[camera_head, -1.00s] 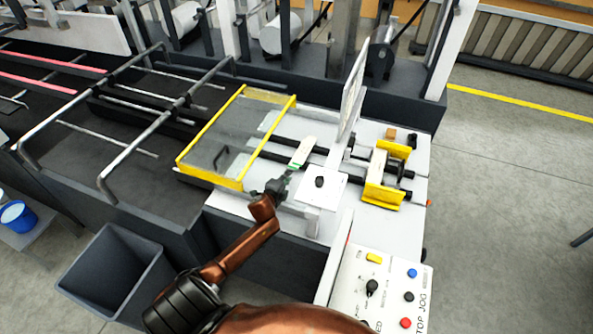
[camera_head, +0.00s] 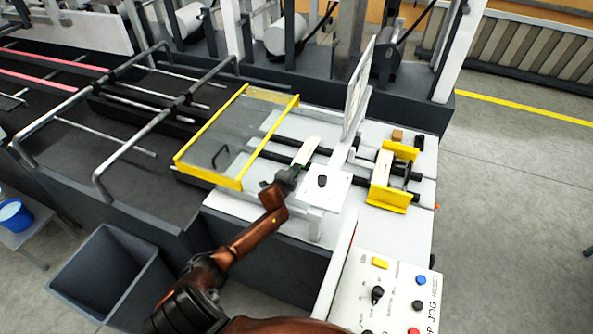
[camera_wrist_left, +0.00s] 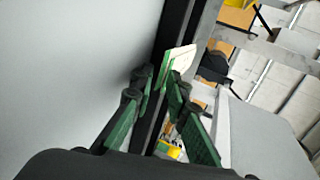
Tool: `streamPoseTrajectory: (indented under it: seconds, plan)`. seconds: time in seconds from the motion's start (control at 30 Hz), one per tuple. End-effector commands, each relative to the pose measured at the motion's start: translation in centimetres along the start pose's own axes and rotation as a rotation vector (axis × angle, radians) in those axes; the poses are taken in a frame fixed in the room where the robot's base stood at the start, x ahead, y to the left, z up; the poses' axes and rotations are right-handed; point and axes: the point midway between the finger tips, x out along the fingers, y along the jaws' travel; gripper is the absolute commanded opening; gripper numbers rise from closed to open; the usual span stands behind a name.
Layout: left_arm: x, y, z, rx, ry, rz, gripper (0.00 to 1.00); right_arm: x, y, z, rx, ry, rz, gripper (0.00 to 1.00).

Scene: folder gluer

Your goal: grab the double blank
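A pale, cream-white blank (camera_head: 307,150) lies slanted over the dark rails of the machine's feed table, just right of the yellow-framed guard. I cannot tell whether it is one sheet or two. In the left wrist view the blank (camera_wrist_left: 179,59) shows a green edge and lies just ahead of the fingertips, its near end between them. My left gripper (camera_head: 293,173) is at the blank's near end. In the wrist view its green fingers (camera_wrist_left: 159,82) stand apart; contact with the blank is unclear. My right gripper is not in view.
A yellow-framed clear guard (camera_head: 225,140) stands left of the gripper. A white plate with a black knob (camera_head: 322,181) is close on the right. Yellow brackets (camera_head: 388,197) stand farther right. A control panel (camera_head: 392,290) is in front, and a grey bin (camera_head: 115,275) stands at lower left.

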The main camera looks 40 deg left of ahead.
Motion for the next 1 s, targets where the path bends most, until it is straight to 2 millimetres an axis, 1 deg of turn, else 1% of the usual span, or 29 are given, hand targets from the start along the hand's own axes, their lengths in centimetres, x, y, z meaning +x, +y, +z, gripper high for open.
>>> streamPoseTrajectory:
  seconds: [0.13, 0.47, 1.0]
  plan:
    - [-0.02, 0.01, 0.00, 0.000, 0.000, 0.000, 0.11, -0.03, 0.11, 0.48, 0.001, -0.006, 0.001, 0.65]
    - [-0.03, 0.08, 0.00, 0.000, 0.000, 0.001, 0.00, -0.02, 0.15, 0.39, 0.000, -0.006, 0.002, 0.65]
    - [-0.07, 0.17, 0.01, -0.001, -0.001, 0.004, 0.00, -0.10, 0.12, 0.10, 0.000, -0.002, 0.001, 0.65]
